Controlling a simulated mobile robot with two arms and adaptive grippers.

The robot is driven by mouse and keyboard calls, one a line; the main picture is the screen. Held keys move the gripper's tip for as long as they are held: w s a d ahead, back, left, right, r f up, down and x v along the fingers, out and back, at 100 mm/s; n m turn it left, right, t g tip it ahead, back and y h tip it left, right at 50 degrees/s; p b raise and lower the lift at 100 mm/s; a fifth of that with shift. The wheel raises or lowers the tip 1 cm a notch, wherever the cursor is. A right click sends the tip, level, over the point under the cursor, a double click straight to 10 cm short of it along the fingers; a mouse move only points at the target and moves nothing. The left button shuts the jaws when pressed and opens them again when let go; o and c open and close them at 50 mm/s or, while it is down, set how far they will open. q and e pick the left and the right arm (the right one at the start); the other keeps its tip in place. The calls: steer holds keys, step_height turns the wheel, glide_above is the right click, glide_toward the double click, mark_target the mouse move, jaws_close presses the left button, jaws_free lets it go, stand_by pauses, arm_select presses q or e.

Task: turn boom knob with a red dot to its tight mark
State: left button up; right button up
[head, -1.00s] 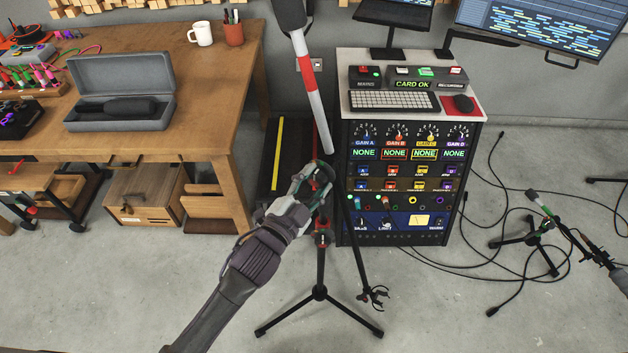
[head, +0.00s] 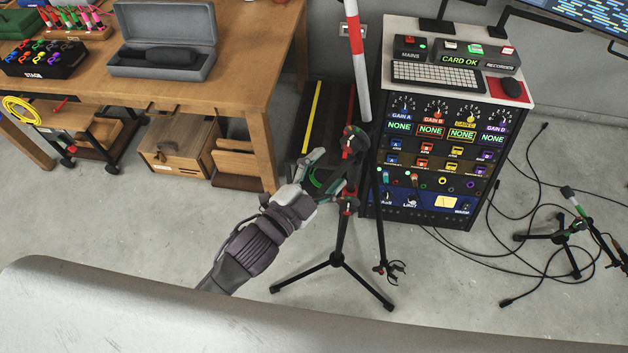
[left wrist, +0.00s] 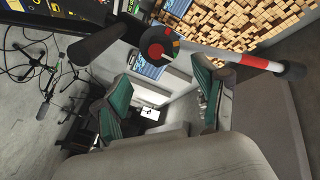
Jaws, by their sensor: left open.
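The boom knob (head: 353,138) is at the top of a black tripod stand (head: 340,235), where the red-and-white boom (head: 354,60) meets it. In the left wrist view the knob (left wrist: 158,47) is a dark disc with coloured marks around its rim and a red spot; I cannot tell exactly where its dot points. My left gripper (head: 322,172) is open, just left of and below the knob. In the left wrist view its green-padded fingers (left wrist: 163,78) are apart, with the knob beyond their tips and nothing between them. My right gripper is not in view.
A rack cabinet (head: 445,160) with a keyboard on top stands right behind the stand. A wooden workbench (head: 262,75) is at the left. Cables and a small mic stand (head: 560,232) lie to the right. The floor in front of the stand is clear.

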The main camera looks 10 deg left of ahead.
arm_select(q)
steer(key=shift+v, duration=2.25)
